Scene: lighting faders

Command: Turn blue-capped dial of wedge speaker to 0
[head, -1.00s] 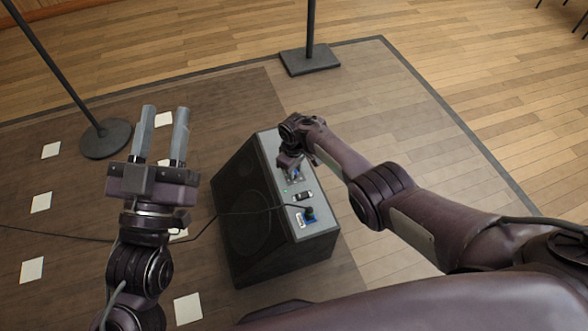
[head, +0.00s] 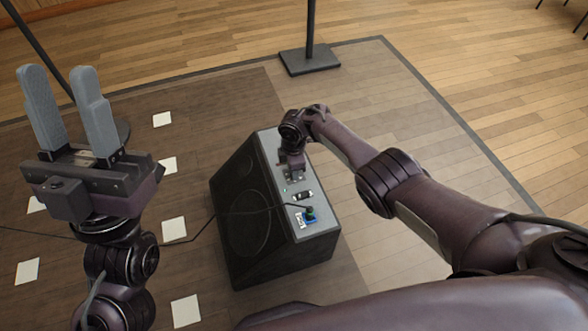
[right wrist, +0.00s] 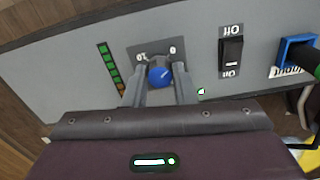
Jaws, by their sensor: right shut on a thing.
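The wedge speaker (head: 252,205) is a dark box with a grey control panel, standing on the floor in the middle of the head view. Its blue-capped dial (right wrist: 160,75) shows in the right wrist view below a dark plate marked 10 on the left and 0 on the right. My right gripper (right wrist: 160,80) is shut on the dial, one finger on each side; in the head view the arm hides the dial. My left gripper (head: 70,112) is open and empty, raised at the left, apart from the speaker.
The panel also has a black On/Off switch (right wrist: 231,52), a blue input socket (right wrist: 293,52) with a black cable plugged in, and a green level strip (right wrist: 110,68). A stand base (head: 309,61) is behind the speaker. White squares (head: 173,229) lie on the floor.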

